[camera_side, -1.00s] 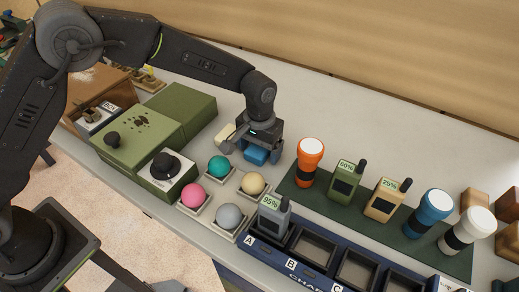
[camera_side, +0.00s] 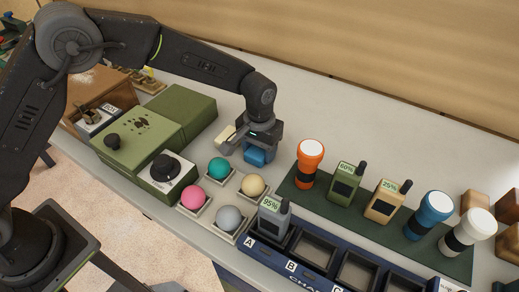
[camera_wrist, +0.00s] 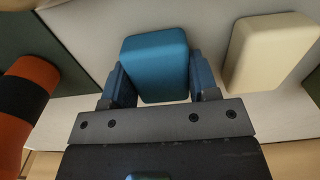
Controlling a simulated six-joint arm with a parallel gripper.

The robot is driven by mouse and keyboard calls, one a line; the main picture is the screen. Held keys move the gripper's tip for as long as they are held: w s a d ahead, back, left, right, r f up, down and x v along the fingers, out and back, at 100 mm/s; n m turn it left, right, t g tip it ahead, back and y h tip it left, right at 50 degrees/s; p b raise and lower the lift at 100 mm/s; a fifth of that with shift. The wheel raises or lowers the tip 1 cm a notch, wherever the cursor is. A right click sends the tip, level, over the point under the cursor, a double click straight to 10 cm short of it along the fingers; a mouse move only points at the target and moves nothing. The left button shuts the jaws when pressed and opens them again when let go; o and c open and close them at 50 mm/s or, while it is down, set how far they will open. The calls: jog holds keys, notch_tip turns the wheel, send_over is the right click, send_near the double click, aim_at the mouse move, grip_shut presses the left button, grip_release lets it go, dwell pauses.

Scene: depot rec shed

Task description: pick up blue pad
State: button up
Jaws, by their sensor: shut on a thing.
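The blue pad (camera_side: 255,156) is a small rounded block on the pale bench, behind the row of coloured balls. In the wrist view the blue pad (camera_wrist: 158,62) sits between the two fingers. My gripper (camera_side: 260,153) points down over it and is shut on it; the fingers show on either side of the pad in the wrist view (camera_wrist: 160,85). I cannot tell whether the pad is touching the bench or slightly raised. A cream pad (camera_wrist: 268,50) lies just beside it, and shows partly behind my gripper in the side view (camera_side: 225,133).
A green box (camera_side: 180,112) is at left. A charger tray (camera_side: 300,262) and handheld radios (camera_side: 347,180) are to the right. The bench behind my gripper is clear.

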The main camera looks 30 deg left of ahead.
jog(key=shift+r, duration=0.65)
notch_tip(320, 180, up, 3)
jog(key=shift+f, duration=0.15)
jog(key=a+r, duration=0.7)
jog(key=a, duration=0.4)
jog(key=shift+s+a, duration=0.35)
jog(key=shift+s, duration=0.05)
